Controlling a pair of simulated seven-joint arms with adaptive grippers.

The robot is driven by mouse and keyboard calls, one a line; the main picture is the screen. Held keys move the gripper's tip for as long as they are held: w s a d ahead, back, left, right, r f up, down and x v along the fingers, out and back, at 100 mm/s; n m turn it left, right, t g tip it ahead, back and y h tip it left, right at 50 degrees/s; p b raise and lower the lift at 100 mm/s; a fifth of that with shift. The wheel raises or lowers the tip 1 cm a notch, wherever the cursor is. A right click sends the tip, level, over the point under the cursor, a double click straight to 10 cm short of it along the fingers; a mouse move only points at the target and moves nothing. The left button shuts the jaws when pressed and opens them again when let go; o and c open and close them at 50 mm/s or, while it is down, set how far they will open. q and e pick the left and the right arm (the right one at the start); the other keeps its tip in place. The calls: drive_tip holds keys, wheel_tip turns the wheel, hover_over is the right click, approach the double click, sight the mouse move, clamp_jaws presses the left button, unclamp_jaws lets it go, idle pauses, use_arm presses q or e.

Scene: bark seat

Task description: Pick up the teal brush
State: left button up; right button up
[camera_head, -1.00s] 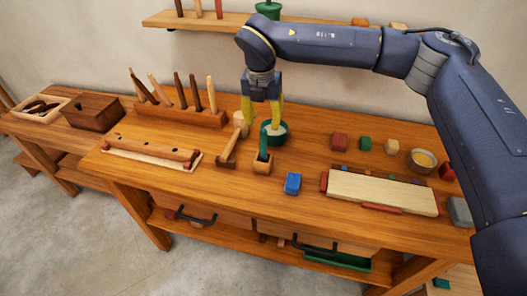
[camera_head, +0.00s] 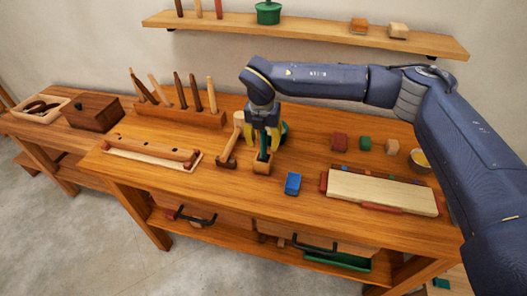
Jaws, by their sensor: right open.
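The teal brush (camera_head: 263,150) stands upright in a small wooden block holder (camera_head: 262,167) near the middle of the workbench (camera_head: 215,190). The gripper hides part of the green bowl (camera_head: 284,130) behind. My left gripper is not in view.
A wooden mallet (camera_head: 229,155) stands close to the left of the holder. A blue block (camera_head: 292,183) lies to the right front. A rack with several tools (camera_head: 180,115) is behind left, and a pale board (camera_head: 382,193) lies to the right.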

drive_tip(key=shift+f, duration=0.5)
drive_tip(key=shift+o, duration=0.4)
clamp_jaws()
